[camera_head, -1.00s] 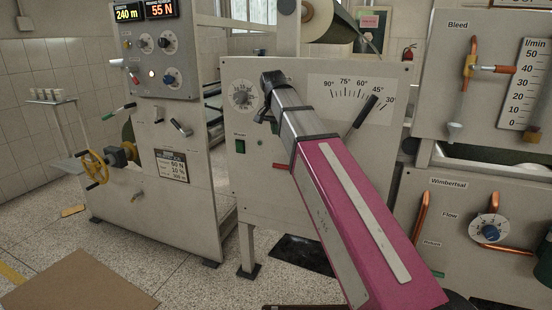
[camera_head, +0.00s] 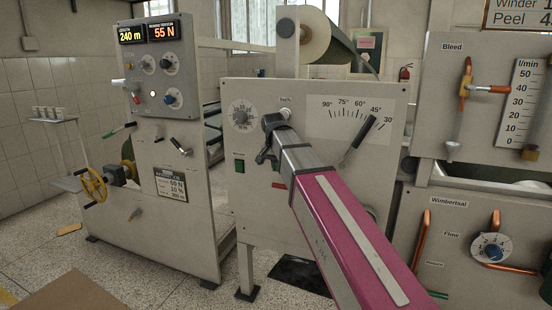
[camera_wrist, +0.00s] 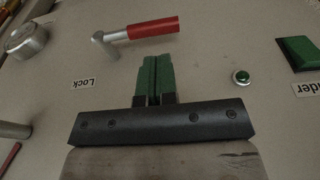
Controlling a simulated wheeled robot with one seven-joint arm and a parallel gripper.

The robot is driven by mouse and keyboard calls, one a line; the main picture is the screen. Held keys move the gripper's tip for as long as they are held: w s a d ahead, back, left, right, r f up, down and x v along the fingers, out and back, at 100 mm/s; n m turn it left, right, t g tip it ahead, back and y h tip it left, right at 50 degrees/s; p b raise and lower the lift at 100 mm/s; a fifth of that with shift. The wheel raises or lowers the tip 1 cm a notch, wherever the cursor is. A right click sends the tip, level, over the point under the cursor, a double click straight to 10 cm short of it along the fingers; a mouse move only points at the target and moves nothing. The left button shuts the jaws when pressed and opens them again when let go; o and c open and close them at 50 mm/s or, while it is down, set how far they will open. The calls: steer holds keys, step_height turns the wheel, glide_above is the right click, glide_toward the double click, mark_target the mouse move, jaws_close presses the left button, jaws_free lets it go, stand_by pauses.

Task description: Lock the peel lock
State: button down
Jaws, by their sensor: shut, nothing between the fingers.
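The lock lever has a red handle (camera_wrist: 152,29) on a grey pivot and lies roughly level across the wrist view. An upside-down "Lock" label (camera_wrist: 83,84) is beside it. In the head view the red handle (camera_head: 279,186) shows as a small piece on the middle panel, the rest hidden by my arm. My gripper (camera_wrist: 157,58) has its green fingers shut together, empty. The fingertips are close to the handle's underside in the wrist view; I cannot tell whether they touch. In the head view my gripper (camera_head: 262,157) is in front of the panel, above the handle.
A black angle pointer (camera_head: 363,140) and its scale are on the panel's right, beside my arm. A dial (camera_head: 241,115) and a green switch (camera_head: 239,166) are at its left. In the wrist view a green indicator (camera_wrist: 241,76) and a round knob (camera_wrist: 27,41) flank the lever.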

mark_target(278, 185)
steer(key=shift+w+d+f, duration=0.1)
steer(key=shift+w+f, duration=0.1)
steer(key=shift+f, duration=0.85)
steer(key=shift+w+d+f, duration=0.1)
steer(key=shift+w+f, duration=0.1)
steer(key=shift+f, duration=0.8)
steer(key=shift+w+d+f, duration=0.1)
steer(key=shift+w+f, duration=0.1)
steer(key=shift+f, duration=0.85)
steer(key=shift+f, duration=0.15)
